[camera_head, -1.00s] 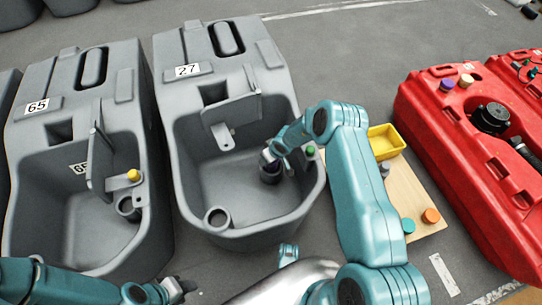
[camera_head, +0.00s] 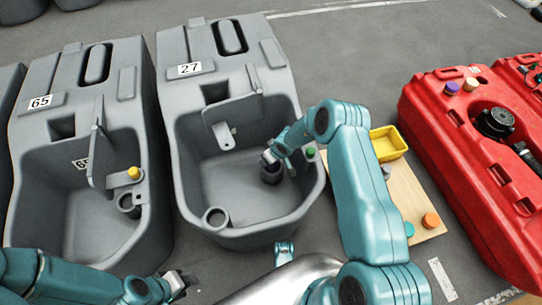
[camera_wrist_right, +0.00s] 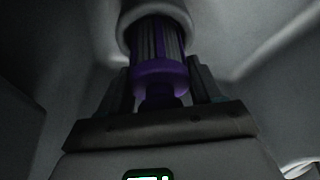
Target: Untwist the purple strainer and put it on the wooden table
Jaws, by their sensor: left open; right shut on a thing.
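The purple strainer (camera_wrist_right: 160,75) shows in the right wrist view, with its upper part inside the round grey socket (camera_wrist_right: 133,12) of the tank. My right gripper (camera_wrist_right: 160,88) is shut on the strainer's purple end. In the head view my right gripper (camera_head: 273,160) reaches into grey tank 27 (camera_head: 240,205) at the dark round socket, and the strainer is hidden there. My left gripper (camera_head: 182,282) is open and empty at the lower left, in front of the tanks. The wooden table (camera_head: 405,190) stands to the right of tank 27, partly behind my right arm.
A yellow bin (camera_head: 388,143), an orange cap (camera_head: 431,220) and a teal cap (camera_head: 408,229) are on the wooden table. A red tank (camera_head: 470,150) stands at the right. Grey tank 65 (camera_head: 75,215) stands at the left. Bare wood shows mid-table.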

